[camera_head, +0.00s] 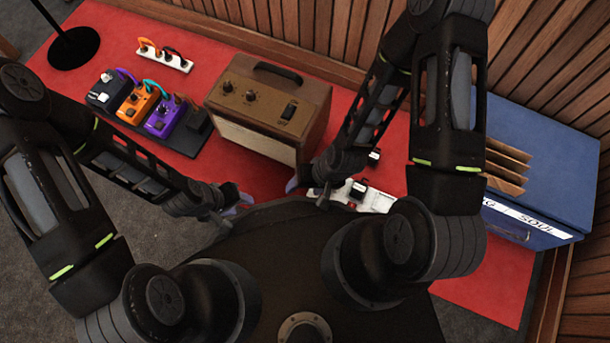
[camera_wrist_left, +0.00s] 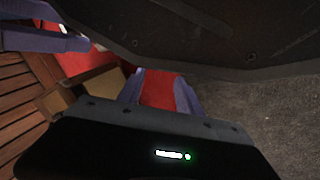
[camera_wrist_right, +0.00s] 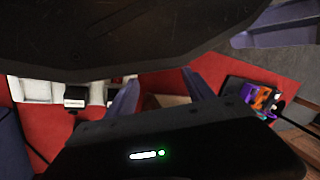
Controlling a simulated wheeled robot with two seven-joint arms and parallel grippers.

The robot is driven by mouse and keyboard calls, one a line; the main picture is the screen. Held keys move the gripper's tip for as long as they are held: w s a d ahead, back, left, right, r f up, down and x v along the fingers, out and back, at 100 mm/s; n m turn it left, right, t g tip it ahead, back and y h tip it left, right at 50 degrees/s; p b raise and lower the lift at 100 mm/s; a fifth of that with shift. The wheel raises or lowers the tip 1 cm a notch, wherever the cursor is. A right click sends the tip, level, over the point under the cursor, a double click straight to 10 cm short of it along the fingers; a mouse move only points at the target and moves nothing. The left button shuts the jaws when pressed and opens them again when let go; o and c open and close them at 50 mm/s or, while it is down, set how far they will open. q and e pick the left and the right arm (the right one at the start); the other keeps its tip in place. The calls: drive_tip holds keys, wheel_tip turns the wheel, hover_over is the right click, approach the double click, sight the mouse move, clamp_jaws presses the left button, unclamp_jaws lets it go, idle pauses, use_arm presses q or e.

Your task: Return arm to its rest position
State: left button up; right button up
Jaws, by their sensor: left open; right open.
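My left gripper (camera_head: 238,203) is near the middle of the head view, in front of the brown amplifier. Its two purple-grey fingers (camera_wrist_left: 160,90) stand apart with nothing between them in the left wrist view. My right gripper (camera_head: 302,184) is a little to the right of it, close to the amplifier's lower right corner. Its fingers (camera_wrist_right: 158,85) are also spread and empty in the right wrist view. Both arms are bent inward, with the grippers close to my own dark body.
The brown amplifier (camera_head: 240,98) stands on the red surface (camera_head: 211,45). A pedalboard with pedals (camera_head: 136,104) and a white power strip (camera_head: 168,58) lie left. A blue crate (camera_head: 560,170) holding brown sleeves stands right.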

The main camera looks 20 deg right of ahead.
use_arm(q)
wheel_tip(320, 180, up, 34)
drive_tip(key=s+d+p, duration=0.1)
drive_tip(key=s+p, duration=0.1)
drive_tip(key=p, duration=3.1)
drive_tip(key=shift+s+d+g, duration=0.3)
drive_tip(key=shift+s+d, duration=0.05)
drive_tip(key=shift+d, duration=0.05)
use_arm(e)
wheel_tip(320, 180, up, 34)
drive_tip(key=s+a, duration=0.1)
drive_tip(key=s, duration=0.1)
drive_tip(key=shift+s+a+g, duration=0.3)
drive_tip(key=shift+s+a, duration=0.05)
use_arm(q)
drive_tip(key=shift+f, duration=0.1)
use_arm(e)
drive_tip(key=shift+f, duration=0.1)
